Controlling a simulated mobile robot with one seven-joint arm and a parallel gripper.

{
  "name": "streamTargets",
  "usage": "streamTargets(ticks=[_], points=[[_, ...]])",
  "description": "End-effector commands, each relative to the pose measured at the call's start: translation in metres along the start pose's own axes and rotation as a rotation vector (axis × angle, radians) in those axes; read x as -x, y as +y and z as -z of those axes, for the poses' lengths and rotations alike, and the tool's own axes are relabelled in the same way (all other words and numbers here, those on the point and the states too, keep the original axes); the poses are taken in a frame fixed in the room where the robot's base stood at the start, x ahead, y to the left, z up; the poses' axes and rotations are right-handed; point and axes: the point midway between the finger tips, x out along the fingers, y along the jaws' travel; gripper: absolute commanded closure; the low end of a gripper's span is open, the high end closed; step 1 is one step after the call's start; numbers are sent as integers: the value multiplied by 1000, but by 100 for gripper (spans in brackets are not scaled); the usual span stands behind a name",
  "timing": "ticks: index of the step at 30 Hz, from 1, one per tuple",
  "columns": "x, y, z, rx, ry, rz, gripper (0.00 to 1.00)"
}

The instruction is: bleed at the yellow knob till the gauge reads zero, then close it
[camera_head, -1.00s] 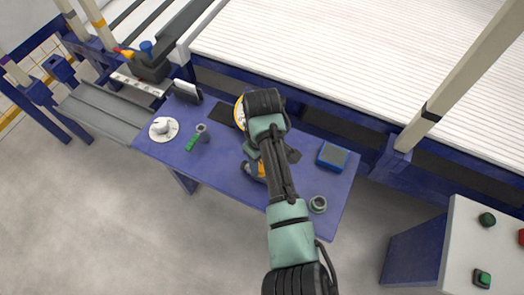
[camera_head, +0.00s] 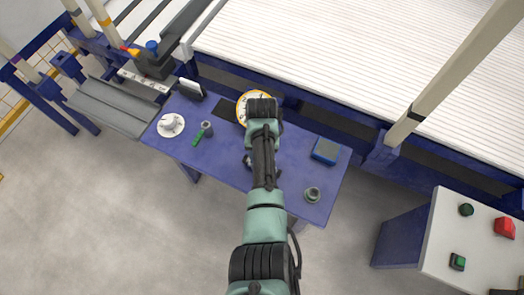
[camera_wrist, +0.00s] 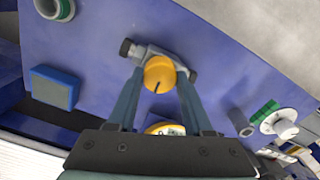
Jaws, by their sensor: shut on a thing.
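In the wrist view the yellow knob (camera_wrist: 159,74) sits on a grey metal valve body (camera_wrist: 150,51) with a dark mark on its face. My gripper (camera_wrist: 158,84) has its two fingers on either side of the knob, shut on it. In the head view my arm covers the knob. The yellow-rimmed gauge (camera_head: 241,109) stands behind my wrist in the head view, its white dial partly hidden. The gauge's edge also shows in the wrist view (camera_wrist: 165,128), mostly behind the gripper body; I cannot make out its reading.
A button console (camera_head: 475,245) stands at the right.

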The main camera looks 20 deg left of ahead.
Motion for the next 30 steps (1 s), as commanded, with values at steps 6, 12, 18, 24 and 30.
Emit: streamTargets(ticks=[6, 12, 18, 24, 30], points=[[0, 0, 0, -86, -2, 1, 100], [0, 0, 0, -119, -1, 0, 100], [0, 0, 0, -126, 0, 0, 100], [0, 0, 0, -127, 1, 1, 100], [0, 0, 0, -125, 1, 1, 19]])
